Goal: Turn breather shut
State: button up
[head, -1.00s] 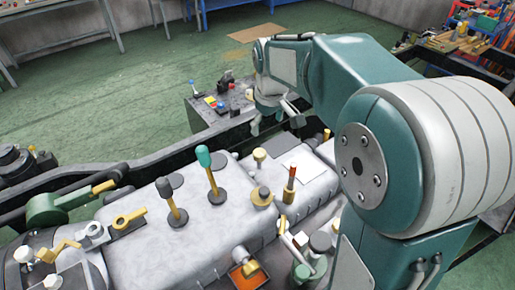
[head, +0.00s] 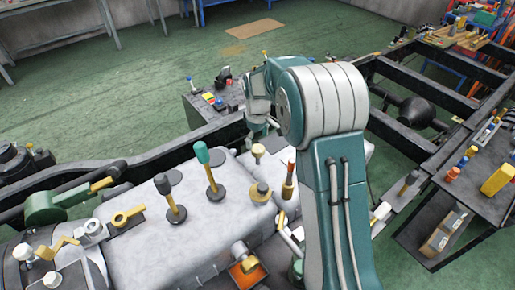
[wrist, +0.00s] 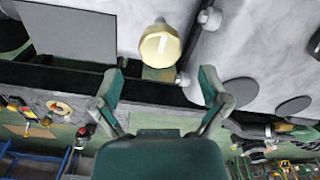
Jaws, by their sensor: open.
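A round cream cap on a brass stem, which looks like the breather, stands on the grey housing in the head view (head: 258,150). The cap is apart from both fingers. In the head view my arm covers part of the housing to the right, and the fingertips are hard to make out.
Levers with a teal knob (head: 202,152) and a dark knob (head: 162,184) rise left of the cap. A brass-collared post (head: 261,193) and a red-topped post (head: 289,180) stand close by. A dark frame rail (head: 175,145) runs behind the housing.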

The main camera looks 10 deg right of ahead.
aim_at(258, 148)
jog(key=shift+f, duration=2.05)
jog(key=c, duration=1.1)
